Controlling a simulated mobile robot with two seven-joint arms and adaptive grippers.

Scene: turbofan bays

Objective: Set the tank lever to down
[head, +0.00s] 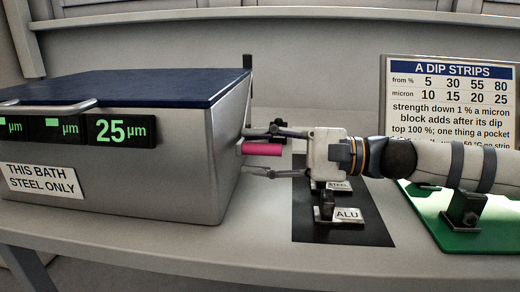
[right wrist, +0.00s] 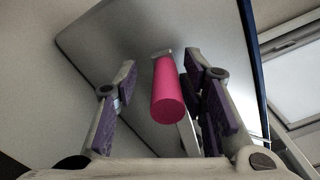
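The tank (head: 190,150) is a grey box with a dark blue lid, standing at the left of the bench. Its lever has a pink handle (head: 262,149) that sticks out sideways from the tank's right wall. My right gripper (head: 262,152) comes in from the right, its fingers open above and below the handle in the head view. In the right wrist view the pink handle (right wrist: 168,92) lies between the spread purple finger pads, with gaps on both sides. My left gripper is not in view.
A black mat (head: 370,229) lies under my right gripper, with small blocks labelled ALU (head: 347,215) and STEEL (head: 339,186). A text board (head: 450,95) and a green base (head: 480,232) stand at the right. The front bench strip is clear.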

